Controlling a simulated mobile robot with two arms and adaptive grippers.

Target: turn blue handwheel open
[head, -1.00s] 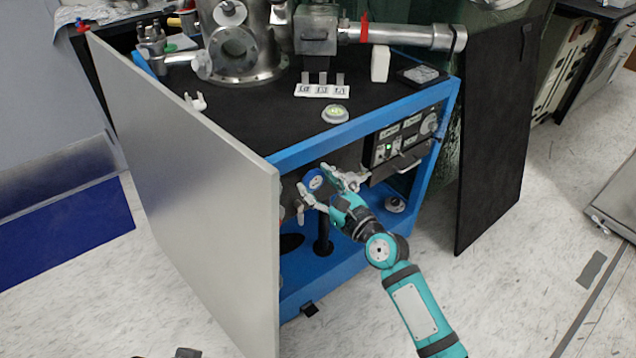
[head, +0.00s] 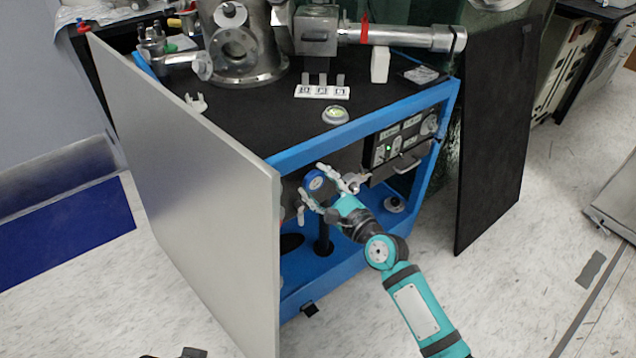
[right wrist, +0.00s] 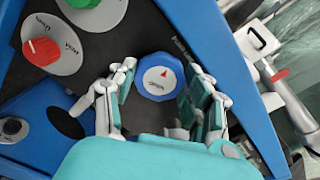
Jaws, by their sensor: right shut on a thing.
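The blue handwheel (head: 315,181) is on the dark front panel of the blue-framed cart. My left gripper is not in view.
A green knob (right wrist: 92,8) and a red knob (right wrist: 41,49) sit beside the wheel. A grey side panel (head: 200,200) stands close on the left. A control box (head: 400,145) with a handle is to the right. Steel vacuum parts (head: 240,50) stand on the top.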

